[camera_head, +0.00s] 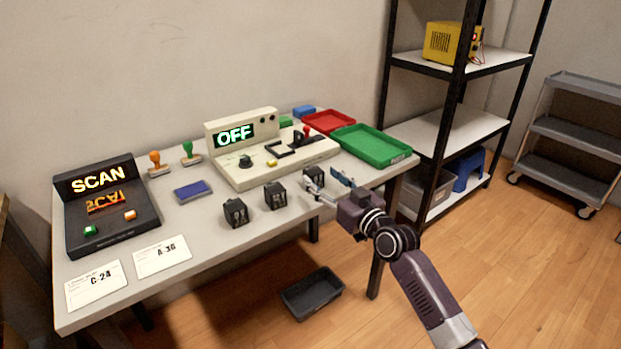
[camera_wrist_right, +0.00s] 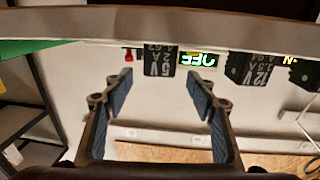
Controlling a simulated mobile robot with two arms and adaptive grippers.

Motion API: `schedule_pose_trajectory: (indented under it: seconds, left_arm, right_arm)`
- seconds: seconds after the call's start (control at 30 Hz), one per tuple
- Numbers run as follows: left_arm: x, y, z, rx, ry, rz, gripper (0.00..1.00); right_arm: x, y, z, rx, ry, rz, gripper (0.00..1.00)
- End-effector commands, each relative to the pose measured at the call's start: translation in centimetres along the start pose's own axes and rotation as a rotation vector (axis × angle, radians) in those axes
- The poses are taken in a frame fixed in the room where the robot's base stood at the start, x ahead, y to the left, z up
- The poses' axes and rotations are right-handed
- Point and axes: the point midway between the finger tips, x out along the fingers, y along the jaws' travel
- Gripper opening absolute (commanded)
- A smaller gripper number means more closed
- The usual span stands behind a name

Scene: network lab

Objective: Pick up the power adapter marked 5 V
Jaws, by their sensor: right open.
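Three black power adapters with white print stand in a row along the table's front: a left one (camera_head: 236,212), a middle one (camera_head: 275,196) and a right one (camera_head: 315,174). In the head view their print is too small to read surely. My right gripper (camera_head: 328,183) is open at the right adapter and partly covers it. In the right wrist view this adapter (camera_wrist_right: 160,60) appears between and beyond the open fingertips (camera_wrist_right: 160,80), and its print seems to include a 5 and a V. Another adapter (camera_wrist_right: 257,70) there seems to read 12 V. My left gripper is out of view.
A beige device reading OFF (camera_head: 275,160) stands behind the adapters. A green tray (camera_head: 372,146) and a red tray (camera_head: 328,121) lie at the right. A black SCAN device (camera_head: 105,205), cards (camera_head: 162,256), a blue pad (camera_head: 193,191) and two stamps (camera_head: 188,155) are left.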

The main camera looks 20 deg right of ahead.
Motion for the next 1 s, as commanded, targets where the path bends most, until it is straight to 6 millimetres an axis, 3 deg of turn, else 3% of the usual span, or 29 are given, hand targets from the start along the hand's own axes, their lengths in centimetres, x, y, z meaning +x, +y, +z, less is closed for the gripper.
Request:
schedule_pose_trajectory:
  seconds: [0.4, 0.7, 1.0]
  left_arm:
    - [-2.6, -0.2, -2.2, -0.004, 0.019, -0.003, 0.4]
    - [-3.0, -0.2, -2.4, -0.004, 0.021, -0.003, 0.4]
    - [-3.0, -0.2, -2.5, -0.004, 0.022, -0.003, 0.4]
  right_arm:
    - [5.1, 0.1, 0.5, 0.001, -0.001, 0.0, 0.52]
    - [5.5, 0.1, 0.5, 0.001, -0.002, 0.0, 0.52]
    - [5.5, 0.1, 0.5, 0.0, -0.002, 0.001, 0.2]
